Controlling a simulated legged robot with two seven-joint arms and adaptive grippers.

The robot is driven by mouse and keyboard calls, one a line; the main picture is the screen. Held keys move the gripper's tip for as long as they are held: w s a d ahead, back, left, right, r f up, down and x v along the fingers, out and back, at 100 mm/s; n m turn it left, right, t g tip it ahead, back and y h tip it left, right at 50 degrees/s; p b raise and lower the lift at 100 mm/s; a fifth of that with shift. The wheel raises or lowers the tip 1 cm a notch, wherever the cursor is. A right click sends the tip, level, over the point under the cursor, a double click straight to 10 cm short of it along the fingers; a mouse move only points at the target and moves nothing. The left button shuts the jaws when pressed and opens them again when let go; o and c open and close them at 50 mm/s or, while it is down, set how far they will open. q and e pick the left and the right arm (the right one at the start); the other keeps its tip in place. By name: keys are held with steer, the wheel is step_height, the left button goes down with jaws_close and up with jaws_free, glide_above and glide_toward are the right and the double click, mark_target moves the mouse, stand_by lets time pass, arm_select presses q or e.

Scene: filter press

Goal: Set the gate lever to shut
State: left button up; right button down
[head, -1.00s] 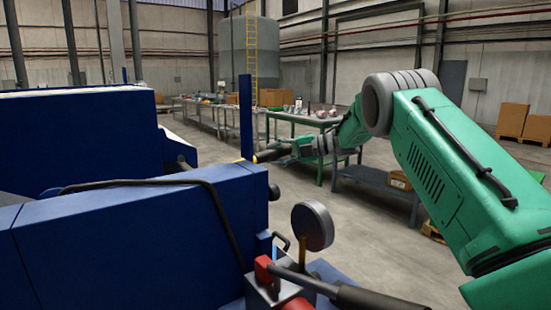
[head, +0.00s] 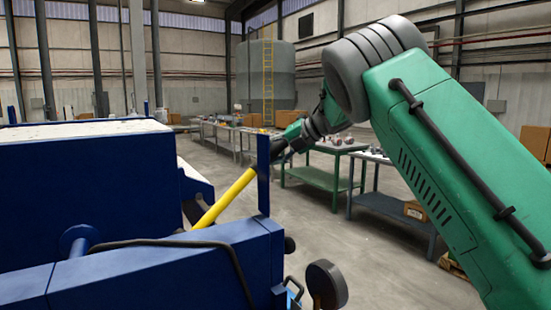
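The gate lever looks to be the yellow bar (head: 225,199), which slopes up to the right from the blue machine toward an upright blue post (head: 263,176). My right arm comes in from the right, and its gripper (head: 285,146) is at the lever's upper end, just beyond the post. Dark parts show there, partly behind the post. I cannot tell whether the fingers are closed around the lever or only beside it. My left gripper is not in view.
The blue machine (head: 90,185) fills the left, with a black cable (head: 170,243) across its top. A round dark gauge (head: 327,284) stands low in the middle. The floor between is open.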

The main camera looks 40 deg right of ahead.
steer(key=shift+a+f, duration=0.15)
steer(key=shift+a, duration=0.05)
steer(key=c, duration=1.2)
jaws_free()
steer(key=shift+a, duration=0.1)
steer(key=shift+a+r, duration=0.2)
steer(key=v, duration=1.1)
steer(key=shift+s+d+r, duration=0.1)
steer(key=shift+s+r, duration=0.1)
steer(key=shift+d+f, duration=0.1)
steer(key=shift+d, duration=0.15)
steer(key=shift+f, duration=0.1)
